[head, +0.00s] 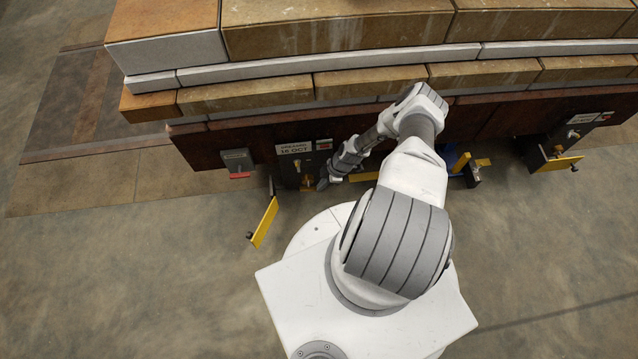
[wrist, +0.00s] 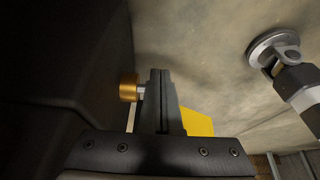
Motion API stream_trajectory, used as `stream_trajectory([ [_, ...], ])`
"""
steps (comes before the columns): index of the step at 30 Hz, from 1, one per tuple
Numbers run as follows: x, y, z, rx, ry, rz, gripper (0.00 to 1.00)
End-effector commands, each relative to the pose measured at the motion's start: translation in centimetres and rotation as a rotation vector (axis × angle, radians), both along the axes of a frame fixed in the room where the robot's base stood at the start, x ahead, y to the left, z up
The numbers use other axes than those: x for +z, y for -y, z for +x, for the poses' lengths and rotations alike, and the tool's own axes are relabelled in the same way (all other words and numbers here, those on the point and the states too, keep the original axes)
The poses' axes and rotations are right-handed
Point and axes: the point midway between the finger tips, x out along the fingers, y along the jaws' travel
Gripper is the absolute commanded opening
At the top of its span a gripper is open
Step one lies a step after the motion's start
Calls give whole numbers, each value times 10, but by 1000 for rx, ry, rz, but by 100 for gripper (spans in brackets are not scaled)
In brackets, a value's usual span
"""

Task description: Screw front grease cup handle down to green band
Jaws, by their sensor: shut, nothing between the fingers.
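In the wrist view a small brass cylinder (wrist: 129,87), which looks like the grease cup, sticks out from a black housing (wrist: 60,70) at left. A short silver stem (wrist: 141,92) runs from it toward my gripper (wrist: 161,75). The fingers are shut side by side with nothing visible between them, just right of the stem. I cannot tell whether they touch it. No T-shaped handle or green band can be made out. In the head view my gripper (head: 322,184) is low beside the dark box under the labelled plate (head: 294,149); brass shows faintly there (head: 306,182).
A yellow lever (head: 264,222) juts out left of the gripper; yellow also shows behind the fingers (wrist: 197,122). A grey switch box with red edge (head: 238,162) hangs further left. A similar station with yellow lever (head: 558,163) stands at right. Stacked blocks (head: 340,30) overhang above.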

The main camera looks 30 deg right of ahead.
Motion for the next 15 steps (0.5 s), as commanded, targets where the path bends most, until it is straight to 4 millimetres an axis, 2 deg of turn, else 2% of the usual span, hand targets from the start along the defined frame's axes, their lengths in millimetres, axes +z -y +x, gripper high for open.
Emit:
stream_trajectory([
  [8, -10, 4, -2, -1, -1, -1, 0],
  [15, -14, 5, -2, -5, 26, 84, 0],
])
